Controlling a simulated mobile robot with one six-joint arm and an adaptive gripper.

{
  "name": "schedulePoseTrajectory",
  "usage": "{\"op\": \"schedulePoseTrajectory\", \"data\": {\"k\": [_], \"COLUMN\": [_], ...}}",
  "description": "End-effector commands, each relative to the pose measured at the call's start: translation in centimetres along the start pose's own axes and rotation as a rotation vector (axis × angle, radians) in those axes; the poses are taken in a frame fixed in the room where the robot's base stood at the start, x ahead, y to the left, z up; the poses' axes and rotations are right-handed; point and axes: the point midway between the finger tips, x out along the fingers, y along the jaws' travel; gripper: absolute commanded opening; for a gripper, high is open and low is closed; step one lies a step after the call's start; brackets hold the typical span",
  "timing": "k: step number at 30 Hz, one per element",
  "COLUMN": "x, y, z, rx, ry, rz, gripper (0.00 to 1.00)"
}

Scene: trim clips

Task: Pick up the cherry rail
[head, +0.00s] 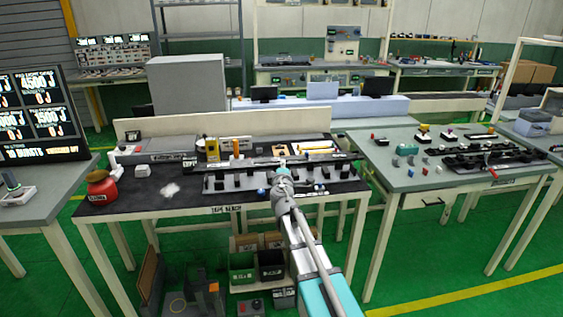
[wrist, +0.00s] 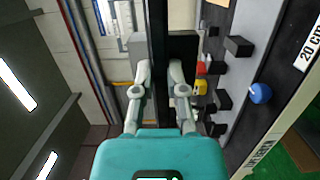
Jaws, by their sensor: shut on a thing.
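A long, thin dark rail (head: 235,162) runs left to right above the back part of the black-topped bench in the head view. Its colour looks nearly black, and I cannot make out a cherry tone. My gripper (head: 283,172) is at the rail, right of its middle. In the wrist view the rail (wrist: 157,35) runs between the two fingers of my gripper (wrist: 158,72), which are shut on it. The hand hides the near part of the rail. Whether it is clear of its supports is hard to tell.
A grey fixture with dark blocks (head: 235,183) stands on the bench (head: 135,195) under the rail. A red jar (head: 101,188) stands at the bench's left end. A blue knob (wrist: 260,93) is right of my gripper in the wrist view. Another table (head: 400,178) stands to the right.

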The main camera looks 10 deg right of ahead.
Motion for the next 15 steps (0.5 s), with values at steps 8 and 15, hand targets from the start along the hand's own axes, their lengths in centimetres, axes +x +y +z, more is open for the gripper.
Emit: {"op": "schedulePoseTrajectory", "data": {"k": [8,15], "x": [-1.39,-1.39], "y": [0.64,0.62], "z": [0.01,0.0], "rx": [0.0,0.0], "ry": [0.0,0.0], "rz": [0.0,0.0], "gripper": [0.0,0.0]}}
